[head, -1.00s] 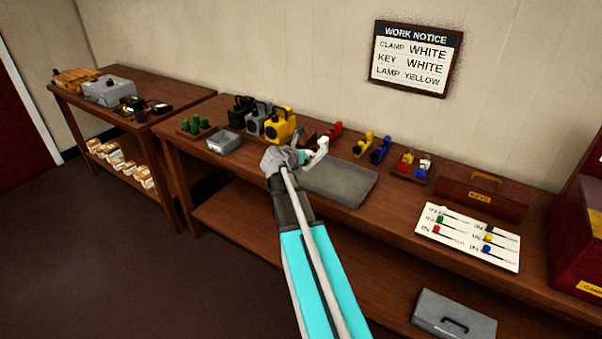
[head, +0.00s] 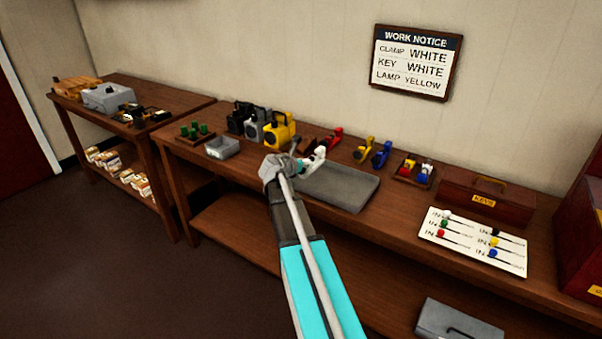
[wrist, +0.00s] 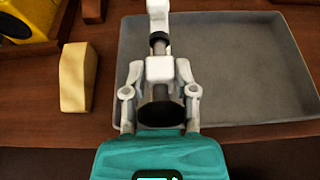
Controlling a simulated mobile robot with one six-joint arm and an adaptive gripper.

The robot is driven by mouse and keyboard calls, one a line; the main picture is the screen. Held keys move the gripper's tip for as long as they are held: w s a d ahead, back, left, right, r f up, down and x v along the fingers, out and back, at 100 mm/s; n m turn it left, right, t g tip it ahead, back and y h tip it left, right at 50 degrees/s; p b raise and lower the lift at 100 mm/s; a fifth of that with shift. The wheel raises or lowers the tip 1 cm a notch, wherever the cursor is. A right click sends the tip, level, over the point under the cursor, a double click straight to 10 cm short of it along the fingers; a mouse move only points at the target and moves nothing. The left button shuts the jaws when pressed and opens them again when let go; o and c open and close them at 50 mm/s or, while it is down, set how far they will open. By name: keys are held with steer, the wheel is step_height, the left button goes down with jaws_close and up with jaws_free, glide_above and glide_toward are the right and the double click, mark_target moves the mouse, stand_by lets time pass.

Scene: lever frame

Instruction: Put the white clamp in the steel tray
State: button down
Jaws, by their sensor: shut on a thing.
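The white clamp (wrist: 158,68) is held in my gripper (wrist: 158,95), as the wrist view shows. In the head view the white clamp (head: 316,156) shows just past my gripper (head: 296,160), over the left end of the grey steel tray (head: 350,187). The steel tray also fills the right of the wrist view (wrist: 265,65), with the clamp over its left side. I cannot tell whether the clamp touches the tray floor. My arm hides the tray's near left part in the head view.
A yellow lamp (head: 280,130) stands behind left. Red, yellow (head: 364,150) and blue (head: 382,154) clamps stand behind the tray. A pale yellow block (wrist: 74,76) lies left of the tray in the wrist view. A key box (head: 487,192) and a white board (head: 472,240) are at right.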

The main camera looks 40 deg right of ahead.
steer(key=shift+w+d+f+b, duration=0.15)
steer(key=shift+w+f+b, duration=0.2)
steer(key=shift+f+b, duration=1.55)
steer(key=shift+f, duration=0.1)
steer(key=shift+c, duration=2)
jaws_free()
steer(key=shift+r, duration=0.1)
